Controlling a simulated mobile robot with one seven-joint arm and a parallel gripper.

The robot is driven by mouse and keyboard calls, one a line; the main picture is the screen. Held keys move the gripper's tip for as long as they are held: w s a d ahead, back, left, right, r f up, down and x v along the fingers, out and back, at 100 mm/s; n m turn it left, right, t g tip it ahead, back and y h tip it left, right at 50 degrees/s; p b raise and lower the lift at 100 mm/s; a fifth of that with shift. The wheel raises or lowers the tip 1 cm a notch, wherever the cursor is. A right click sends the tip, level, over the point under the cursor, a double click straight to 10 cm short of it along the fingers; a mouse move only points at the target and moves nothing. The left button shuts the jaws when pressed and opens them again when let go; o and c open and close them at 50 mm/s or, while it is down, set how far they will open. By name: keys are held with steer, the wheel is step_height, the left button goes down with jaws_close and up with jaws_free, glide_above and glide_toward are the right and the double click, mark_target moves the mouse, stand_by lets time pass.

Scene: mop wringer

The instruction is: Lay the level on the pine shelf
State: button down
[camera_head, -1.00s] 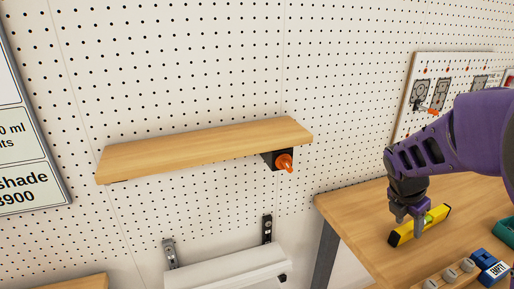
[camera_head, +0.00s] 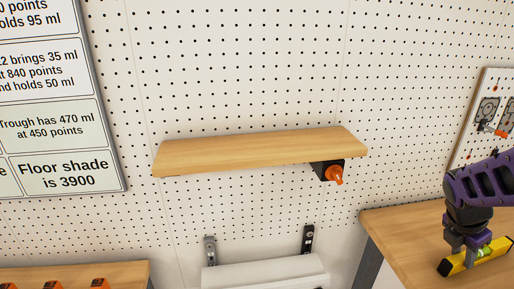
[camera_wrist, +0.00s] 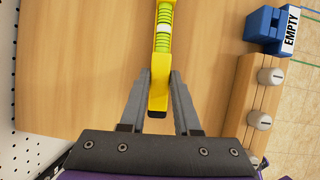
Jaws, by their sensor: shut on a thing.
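The yellow level (camera_head: 474,257) has black ends and a green vial. It is at the lower right in the head view, at the wooden bench top. My gripper (camera_head: 468,250) is shut on it from above. In the wrist view the level (camera_wrist: 160,92) sits between the two grey fingers of my gripper (camera_wrist: 160,85), with its vial pointing away up the picture. Whether the level touches the bench is hard to tell. The pine shelf (camera_head: 255,150) is bare and fixed to the pegboard wall, left of my gripper and higher up.
An orange knob (camera_head: 334,174) on a black block hangs under the shelf's right end. A white unit (camera_head: 265,272) with two brackets is below. The bench (camera_head: 400,222) also holds a blue block marked EMPTY (camera_wrist: 270,25) and a wooden rail with grey pegs (camera_wrist: 255,105).

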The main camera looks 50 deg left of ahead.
steer(key=shift+r+p, duration=2.5)
steer(key=shift+r, duration=0.05)
steer(key=c, duration=1.1)
jaws_free()
steer(key=shift+c, duration=0.2)
jaws_close()
